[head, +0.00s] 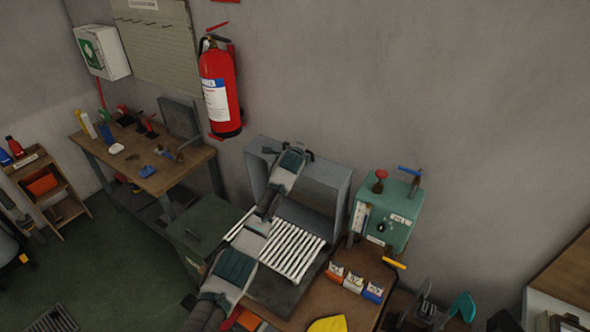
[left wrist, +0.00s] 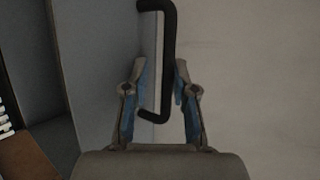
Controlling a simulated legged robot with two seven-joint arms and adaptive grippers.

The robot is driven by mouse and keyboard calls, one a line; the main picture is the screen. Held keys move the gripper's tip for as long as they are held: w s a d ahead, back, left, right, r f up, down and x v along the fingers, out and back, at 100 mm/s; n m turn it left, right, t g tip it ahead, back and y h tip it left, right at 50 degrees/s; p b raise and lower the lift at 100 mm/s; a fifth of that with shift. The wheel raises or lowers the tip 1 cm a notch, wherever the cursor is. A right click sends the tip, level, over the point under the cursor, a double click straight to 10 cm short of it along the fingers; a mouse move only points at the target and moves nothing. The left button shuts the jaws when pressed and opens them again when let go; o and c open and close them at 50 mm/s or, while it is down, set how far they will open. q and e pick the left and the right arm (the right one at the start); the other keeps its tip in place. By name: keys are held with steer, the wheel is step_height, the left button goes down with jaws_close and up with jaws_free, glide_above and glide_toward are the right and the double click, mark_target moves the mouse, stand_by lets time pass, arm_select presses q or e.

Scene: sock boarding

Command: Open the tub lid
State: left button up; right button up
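A grey metal tub (head: 336,186) stands against the wall in the head view. My left gripper (head: 290,152) is at the tub's upper back edge. In the left wrist view, a black bracket-shaped handle (left wrist: 169,60) stands out from a pale grey panel edge. My left gripper (left wrist: 160,75) has its two blue-lined fingers apart, one on each side of the handle's lower part. Contact cannot be made out. My right gripper is not seen.
A rack of white slats (head: 290,250) lies before the tub, below my left arm. A green control box (head: 386,215) stands to the right, with small labelled bins (head: 353,282) in front. A red fire extinguisher (head: 219,92) hangs on the wall behind. A workbench (head: 160,180) is at left.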

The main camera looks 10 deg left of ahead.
arm_select(q)
steer(key=s+d, duration=0.1)
steer(key=s, duration=0.9)
steer(key=shift+f, duration=0.2)
steer(key=s+d+r+p, duration=0.4)
steer(key=s+r+p, duration=0.4)
steer(key=s+r, duration=0.4)
steer(key=shift+r, duration=2.1)
